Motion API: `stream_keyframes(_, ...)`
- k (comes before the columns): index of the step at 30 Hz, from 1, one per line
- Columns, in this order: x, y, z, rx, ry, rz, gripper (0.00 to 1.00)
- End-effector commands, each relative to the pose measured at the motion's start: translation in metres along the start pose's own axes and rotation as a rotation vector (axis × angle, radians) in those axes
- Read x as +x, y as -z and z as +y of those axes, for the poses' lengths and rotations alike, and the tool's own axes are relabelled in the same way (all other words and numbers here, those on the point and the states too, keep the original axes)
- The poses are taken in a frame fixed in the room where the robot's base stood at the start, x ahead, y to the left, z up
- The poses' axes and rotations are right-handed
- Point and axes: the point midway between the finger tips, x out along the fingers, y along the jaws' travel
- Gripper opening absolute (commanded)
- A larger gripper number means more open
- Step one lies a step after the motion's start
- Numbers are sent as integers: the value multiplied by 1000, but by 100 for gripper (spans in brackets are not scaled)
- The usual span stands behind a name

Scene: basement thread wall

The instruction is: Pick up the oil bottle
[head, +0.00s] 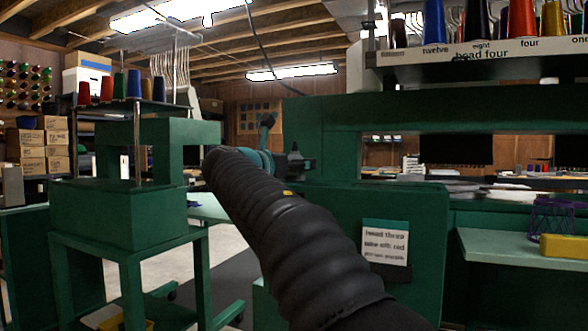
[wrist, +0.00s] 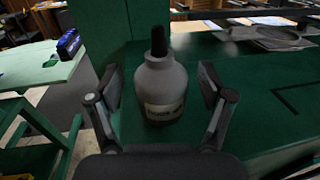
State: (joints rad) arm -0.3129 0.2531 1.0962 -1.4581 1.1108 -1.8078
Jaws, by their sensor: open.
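The oil bottle (wrist: 163,88) is grey with a black cap and a pale label. In the wrist view it stands upright on a green surface. My gripper (wrist: 162,84) is open, with one finger to the left and one to the right of the bottle. A gap shows between the bottle and each finger. In the head view my arm reaches forward, and my gripper (head: 298,160) shows small beside the green machine.
A green machine (head: 375,225) with a small sign (head: 385,242) stands ahead. Another green machine (head: 118,212) with thread cones stands at left. In the wrist view, a pale table (wrist: 45,72) holds a blue object (wrist: 69,44), and flat grey plates (wrist: 270,38) lie at the far right.

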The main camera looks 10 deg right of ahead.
Motion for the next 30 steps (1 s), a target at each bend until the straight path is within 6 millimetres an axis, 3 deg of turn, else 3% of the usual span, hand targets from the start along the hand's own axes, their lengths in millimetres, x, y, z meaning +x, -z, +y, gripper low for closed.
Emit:
stream_keyframes(5,1,0,0,1,-1,0,80)
stream_keyframes(8,0,0,0,1,-1,-1,60)
stream_keyframes(13,0,-1,0,1,-1,-1,17)
stream_keyframes(14,0,0,0,1,-1,-1,13)
stream_keyframes(23,0,-2,0,1,-1,-1,13)
stream_keyframes(30,0,-22,0,3,-1,-2,13)
